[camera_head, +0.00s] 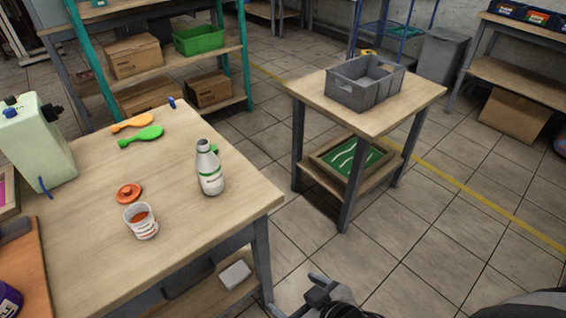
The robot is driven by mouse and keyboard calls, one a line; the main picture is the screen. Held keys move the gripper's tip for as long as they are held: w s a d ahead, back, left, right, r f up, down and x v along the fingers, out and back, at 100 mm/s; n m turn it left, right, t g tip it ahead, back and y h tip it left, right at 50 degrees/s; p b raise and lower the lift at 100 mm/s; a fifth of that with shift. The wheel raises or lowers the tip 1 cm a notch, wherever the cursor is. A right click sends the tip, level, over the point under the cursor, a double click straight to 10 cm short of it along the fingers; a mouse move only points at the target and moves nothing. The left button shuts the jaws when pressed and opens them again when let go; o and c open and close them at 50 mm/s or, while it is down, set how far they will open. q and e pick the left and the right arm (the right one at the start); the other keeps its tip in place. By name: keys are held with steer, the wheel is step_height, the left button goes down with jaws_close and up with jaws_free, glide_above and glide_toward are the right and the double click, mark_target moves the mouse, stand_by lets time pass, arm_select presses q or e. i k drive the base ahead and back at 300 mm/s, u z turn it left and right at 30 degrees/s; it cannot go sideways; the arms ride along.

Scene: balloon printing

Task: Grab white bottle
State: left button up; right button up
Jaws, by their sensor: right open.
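The white bottle (210,168) stands upright on the wooden table (215,240) at the left, close to its right edge. My right gripper (318,290) is at the bottom of the view, low and to the right of the table, well apart from the bottle. It is open and only partly in frame. My left gripper is not in view.
A small table (420,93) with a grey crate (362,92) stands at the right. Floor between them is clear.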

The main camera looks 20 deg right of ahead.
mark_target(208, 165)
steer(key=z, duration=0.2)
steer(key=k, duration=1.15)
steer(key=u, duration=0.9)
steer(key=i, duration=1.2)
steer(key=z, duration=0.3)
